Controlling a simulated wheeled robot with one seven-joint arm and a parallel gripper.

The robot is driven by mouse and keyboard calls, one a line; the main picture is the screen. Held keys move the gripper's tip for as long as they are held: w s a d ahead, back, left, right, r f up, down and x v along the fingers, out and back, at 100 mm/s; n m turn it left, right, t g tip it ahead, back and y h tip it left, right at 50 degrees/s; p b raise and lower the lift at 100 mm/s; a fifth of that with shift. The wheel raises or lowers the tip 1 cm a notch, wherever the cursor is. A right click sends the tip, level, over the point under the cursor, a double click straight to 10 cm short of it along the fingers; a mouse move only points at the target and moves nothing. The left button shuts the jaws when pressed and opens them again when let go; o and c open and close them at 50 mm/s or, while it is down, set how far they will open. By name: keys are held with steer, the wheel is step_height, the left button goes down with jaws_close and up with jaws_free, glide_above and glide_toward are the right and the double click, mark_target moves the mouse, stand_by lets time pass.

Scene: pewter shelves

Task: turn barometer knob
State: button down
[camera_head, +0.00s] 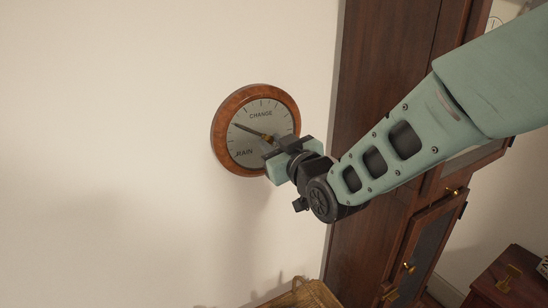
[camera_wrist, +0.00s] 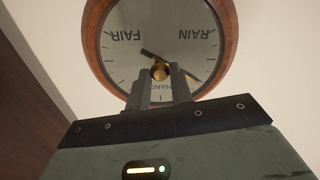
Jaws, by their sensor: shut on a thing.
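The barometer (camera_head: 243,110) hangs on the white wall, a round grey dial in a brown wooden rim with the words CHANGE and RAIN showing. It also shows in the wrist view (camera_wrist: 91,40), upside down, with FAIR and RAIN legible. A dark hand points to the upper left in the head view. The brass knob (camera_wrist: 160,70) is at the dial's centre. My gripper (camera_wrist: 161,78) has its two dark fingers on either side of the knob and is shut on it. In the head view my gripper (camera_head: 272,143) covers the lower right of the dial.
A dark brown wooden cabinet (camera_head: 365,100) stands right of the barometer, with small brass knobs on its doors. A wicker basket (camera_head: 305,295) is at the bottom edge. A small wooden table (camera_head: 505,285) is at the lower right. The wall left of the barometer is clear.

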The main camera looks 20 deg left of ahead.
steer(key=shift+n, duration=0.3)
steer(key=c, duration=1.2)
jaws_free()
steer(key=shift+c, duration=0.2)
steer(key=shift+b, duration=0.3)
steer(key=b+v, duration=0.6)
steer(key=v, duration=1.1)
steer(key=shift+d+b, duration=0.25)
steer(key=shift+b, duration=0.1)
steer(key=shift+s, duration=0.1)
